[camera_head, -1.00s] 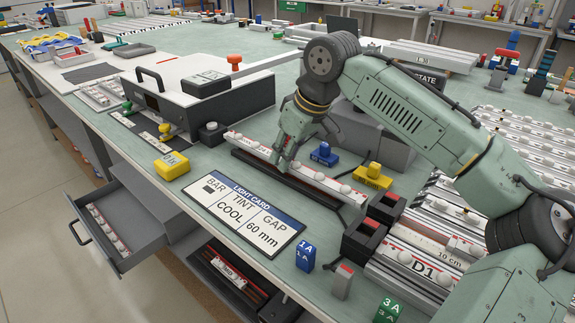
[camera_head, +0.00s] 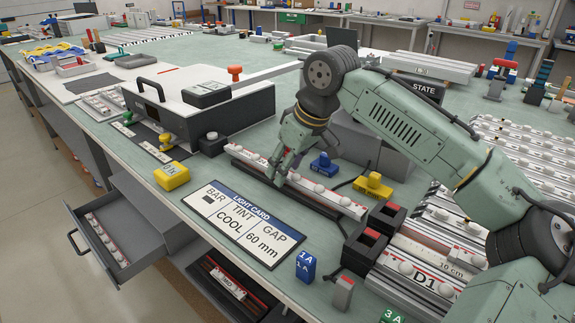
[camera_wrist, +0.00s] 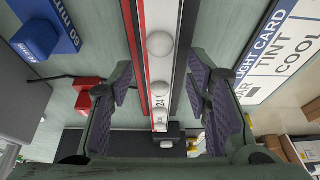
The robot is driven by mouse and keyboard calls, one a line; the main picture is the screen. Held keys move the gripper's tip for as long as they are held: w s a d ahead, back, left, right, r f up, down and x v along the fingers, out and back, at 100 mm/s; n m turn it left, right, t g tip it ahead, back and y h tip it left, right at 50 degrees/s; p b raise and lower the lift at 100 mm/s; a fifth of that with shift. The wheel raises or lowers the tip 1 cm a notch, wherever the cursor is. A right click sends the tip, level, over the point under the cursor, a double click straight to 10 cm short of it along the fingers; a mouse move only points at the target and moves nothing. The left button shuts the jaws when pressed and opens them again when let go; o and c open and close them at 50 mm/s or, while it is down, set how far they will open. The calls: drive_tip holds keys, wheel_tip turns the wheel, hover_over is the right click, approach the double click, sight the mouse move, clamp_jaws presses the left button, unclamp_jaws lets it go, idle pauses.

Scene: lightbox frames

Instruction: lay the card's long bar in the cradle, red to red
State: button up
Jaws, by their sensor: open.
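The long white bar (camera_head: 325,193) with several round domes lies along the dark cradle (camera_head: 300,199). A red line runs along one edge of the bar (camera_wrist: 160,75) in the wrist view. My gripper (camera_head: 279,176) is at the bar, left of its middle in the head view. In the wrist view my gripper (camera_wrist: 163,95) is open, one finger on each side of the bar, with visible gaps. The light card (camera_head: 243,224) reads BAR, TINT COOL, GAP 60 mm.
A blue block (camera_head: 322,165) and a yellow block (camera_head: 372,186) stand behind the bar. Black red-topped blocks (camera_head: 366,246) stand near its right end. A blue 1A block (camera_head: 306,266) is at the front edge. An open drawer (camera_head: 115,232) juts out below.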

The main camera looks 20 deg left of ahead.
drive_tip(key=v, duration=1.2)
drive_tip(key=shift+r, duration=0.2)
drive_tip(key=shift+a, duration=0.15)
